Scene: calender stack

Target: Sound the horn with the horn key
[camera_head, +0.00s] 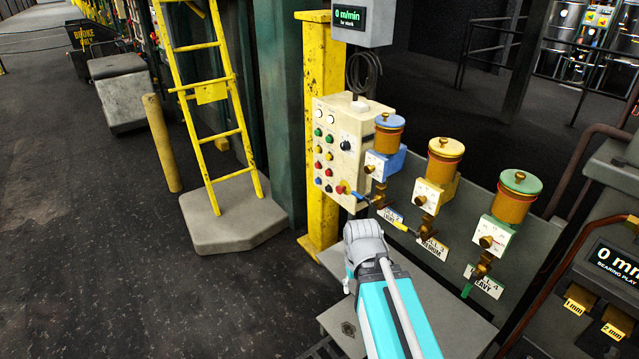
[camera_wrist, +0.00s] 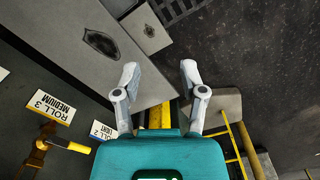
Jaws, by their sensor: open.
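A cream control box (camera_head: 343,148) is fixed at the yellow post, with rows of white, green, yellow, red and dark round buttons (camera_head: 324,150) and a black dial on its right part. Any lettering is too small to read, so I cannot tell which button is the horn key. My arm reaches up from below in the head view and ends below the box, apart from its button face. In the wrist view my gripper (camera_wrist: 160,70) is open, with two grey fingers spread and nothing between them. The control box does not show in the wrist view.
Blue, yellow and green lubricator pots (camera_head: 445,160) stand right of the box, above roll labels (camera_head: 433,247). The yellow post (camera_head: 322,80) rises behind the box. A yellow ladder (camera_head: 212,100) on a grey plinth (camera_head: 235,220) stands left. Open floor (camera_head: 90,240) lies further left.

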